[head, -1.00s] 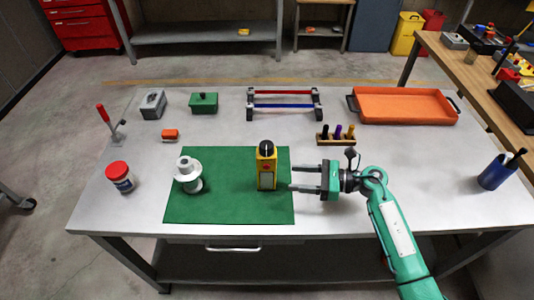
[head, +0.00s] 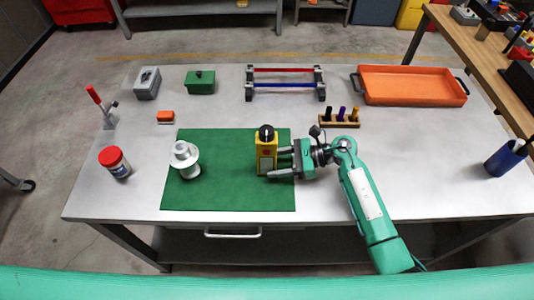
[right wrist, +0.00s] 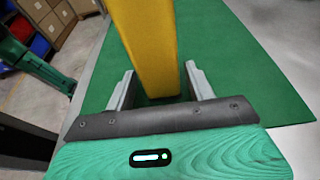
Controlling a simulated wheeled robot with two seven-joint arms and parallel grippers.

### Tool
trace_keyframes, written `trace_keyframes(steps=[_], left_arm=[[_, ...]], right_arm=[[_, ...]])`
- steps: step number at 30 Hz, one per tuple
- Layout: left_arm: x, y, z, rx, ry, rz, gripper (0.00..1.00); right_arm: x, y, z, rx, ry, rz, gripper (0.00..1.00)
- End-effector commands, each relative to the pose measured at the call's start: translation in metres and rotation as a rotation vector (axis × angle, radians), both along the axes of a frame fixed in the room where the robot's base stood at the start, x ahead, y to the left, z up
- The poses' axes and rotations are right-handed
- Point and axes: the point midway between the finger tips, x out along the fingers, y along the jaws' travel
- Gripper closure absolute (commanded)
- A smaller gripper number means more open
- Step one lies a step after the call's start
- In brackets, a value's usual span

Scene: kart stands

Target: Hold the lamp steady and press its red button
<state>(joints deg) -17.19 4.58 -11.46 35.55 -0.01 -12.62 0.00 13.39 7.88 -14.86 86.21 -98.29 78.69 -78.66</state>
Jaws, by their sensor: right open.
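The yellow lamp (head: 264,163) with a black top stands upright on the green mat (head: 222,192), towards its right side. A small reddish spot, likely the red button, shows on its front face. My right gripper (head: 274,163) comes in from the right, open, with its fingertips at the lamp's right side. In the right wrist view the yellow lamp body (right wrist: 149,45) rises between the two fingers (right wrist: 160,88). A gap shows on either side, clearer on the left. My left gripper is out of view.
A white flanged part (head: 185,160) stands on the mat's left. A red-lidded jar (head: 117,163) is further left. A wooden pen block (head: 340,122) stands behind my right gripper, with an orange tray (head: 412,86) beyond. The table's right front (head: 450,190) is clear.

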Motion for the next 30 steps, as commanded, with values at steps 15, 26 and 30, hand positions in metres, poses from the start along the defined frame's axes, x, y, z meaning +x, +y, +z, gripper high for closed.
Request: trace_keyframes(steps=[15, 26, 30], left_arm=[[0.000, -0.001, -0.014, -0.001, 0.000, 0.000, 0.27], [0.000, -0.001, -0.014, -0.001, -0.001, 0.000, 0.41], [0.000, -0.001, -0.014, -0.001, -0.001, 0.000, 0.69]], right_arm=[[0.000, 0.020, -0.006, 0.000, -0.001, 0.000, 0.45], [0.000, 0.019, -0.006, 0.000, 0.000, 0.000, 0.80], [0.000, 0.019, -0.006, 0.000, 0.000, 0.000, 0.80]])
